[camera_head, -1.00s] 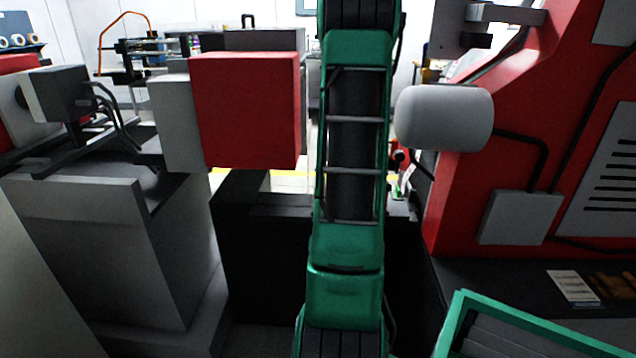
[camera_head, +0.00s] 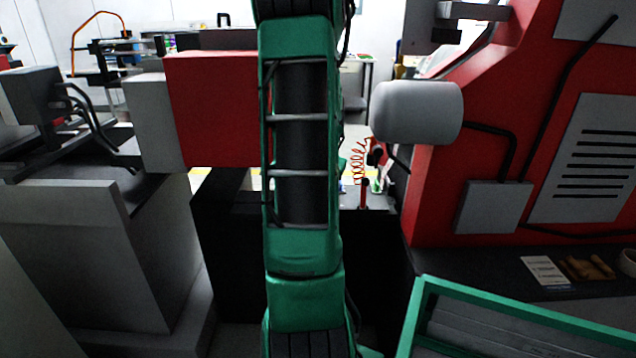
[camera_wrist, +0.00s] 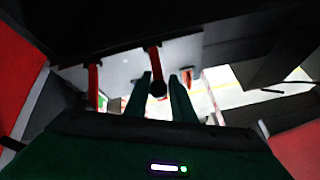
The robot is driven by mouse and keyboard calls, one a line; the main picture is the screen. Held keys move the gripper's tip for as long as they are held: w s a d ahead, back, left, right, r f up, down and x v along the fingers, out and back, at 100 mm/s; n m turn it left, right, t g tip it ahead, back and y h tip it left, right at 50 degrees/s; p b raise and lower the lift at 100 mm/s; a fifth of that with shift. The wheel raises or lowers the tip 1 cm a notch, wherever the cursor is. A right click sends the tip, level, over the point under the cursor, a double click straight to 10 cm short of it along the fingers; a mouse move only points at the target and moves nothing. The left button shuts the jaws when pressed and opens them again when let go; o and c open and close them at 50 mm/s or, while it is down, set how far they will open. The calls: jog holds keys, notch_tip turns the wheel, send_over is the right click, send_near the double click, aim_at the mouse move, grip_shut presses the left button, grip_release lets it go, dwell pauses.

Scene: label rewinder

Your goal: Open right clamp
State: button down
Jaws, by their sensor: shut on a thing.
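My gripper (camera_wrist: 161,97) shows in the wrist view with its two dark green fingers on either side of a red lever (camera_wrist: 154,58). The lever ends in a dark round knob (camera_wrist: 158,89) that sits between the fingers. Another red lever (camera_wrist: 93,85) stands to the left in the wrist view, and a short red piece (camera_wrist: 188,78) is to the right. I cannot tell for sure which of these belongs to the right clamp. In the head view my green arm runs up the middle, and the gripper itself is not visible there.
A red block (camera_head: 217,108) on a grey machine stands left of my arm. A large red machine (camera_head: 435,190) with a grey rounded cylinder (camera_head: 417,112) is on the right. A coiled red hose (camera_head: 358,162) hangs behind. A green-edged frame (camera_head: 420,300) is at lower right.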

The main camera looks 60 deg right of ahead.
jog(key=shift+s+a+f, duration=0.25)
jog(key=shift+s+f, duration=0.2)
jog(key=shift+s, duration=0.2)
jog(key=c, duration=1.5)
grip_release()
jog(key=shift+r, duration=0.1)
jog(key=v, duration=1)
jog(key=shift+w+a+r, duration=0.1)
jog(key=shift+w+r, duration=0.15)
jog(key=shift+r, duration=0.25)
jog(key=shift+a, duration=0.1)
